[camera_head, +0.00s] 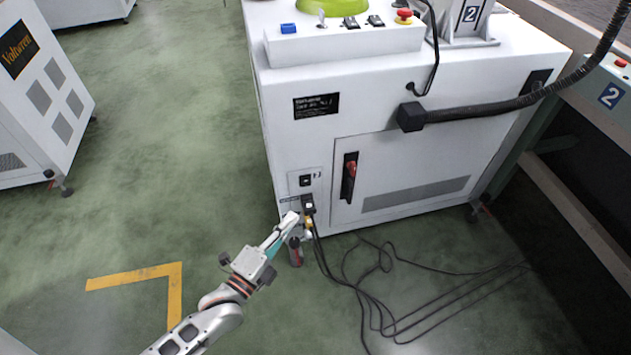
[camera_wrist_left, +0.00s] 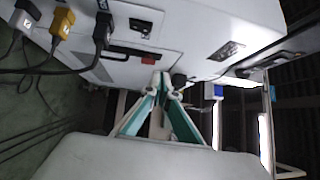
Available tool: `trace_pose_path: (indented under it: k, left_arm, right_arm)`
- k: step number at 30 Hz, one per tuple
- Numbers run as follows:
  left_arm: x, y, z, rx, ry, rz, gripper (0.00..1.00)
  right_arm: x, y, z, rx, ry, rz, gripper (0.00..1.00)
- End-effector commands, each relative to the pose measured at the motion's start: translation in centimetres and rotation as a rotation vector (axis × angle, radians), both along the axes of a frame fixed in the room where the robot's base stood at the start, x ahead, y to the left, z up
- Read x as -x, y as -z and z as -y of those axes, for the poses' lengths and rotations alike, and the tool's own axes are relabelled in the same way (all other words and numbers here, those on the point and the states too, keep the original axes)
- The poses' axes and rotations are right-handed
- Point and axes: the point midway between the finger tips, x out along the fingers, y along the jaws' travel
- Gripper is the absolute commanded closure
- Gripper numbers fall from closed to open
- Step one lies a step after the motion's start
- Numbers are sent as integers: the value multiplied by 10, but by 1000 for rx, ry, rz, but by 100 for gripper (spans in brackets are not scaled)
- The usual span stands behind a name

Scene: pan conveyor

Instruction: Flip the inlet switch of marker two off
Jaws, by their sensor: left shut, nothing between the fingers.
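The white marker cabinet (camera_head: 290,130) carries a "2" plate on top. A small black inlet switch (camera_head: 305,180) sits low on its front left, just above a black plug (camera_head: 308,203). What looks like the same switch shows in the left wrist view (camera_wrist_left: 140,27), beside the black plug (camera_wrist_left: 103,30). My left gripper (camera_head: 293,219) is shut and empty, low beside the plug and below the switch. In the left wrist view its teal fingers (camera_wrist_left: 165,82) converge below the switch. Whether the tips touch anything and the switch's position cannot be told. My right gripper is out of view.
Black cables (camera_head: 375,290) trail across the floor from the plugs. A yellow plug (camera_wrist_left: 62,20) is beside the black one. The green floor (camera_head: 180,160) at left is open.

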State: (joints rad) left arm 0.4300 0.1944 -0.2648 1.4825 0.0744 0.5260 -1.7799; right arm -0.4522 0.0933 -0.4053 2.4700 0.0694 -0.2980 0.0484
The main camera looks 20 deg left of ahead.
Motion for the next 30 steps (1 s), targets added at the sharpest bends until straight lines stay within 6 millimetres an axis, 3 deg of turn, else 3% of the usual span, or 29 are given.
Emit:
trace_pose_path:
  k: [1,4,20,30]
  left_arm:
    - [14,43,-5,-27,-11,-30,100]
    - [13,56,-13,-64,-28,-9,100]
    - [4,52,-16,-84,-37,14,100]
    - [-47,51,-5,-84,-36,11,100]
  right_arm:
    - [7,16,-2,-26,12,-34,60]
    - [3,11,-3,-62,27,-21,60]
    - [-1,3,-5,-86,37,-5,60]
    - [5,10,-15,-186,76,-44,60]
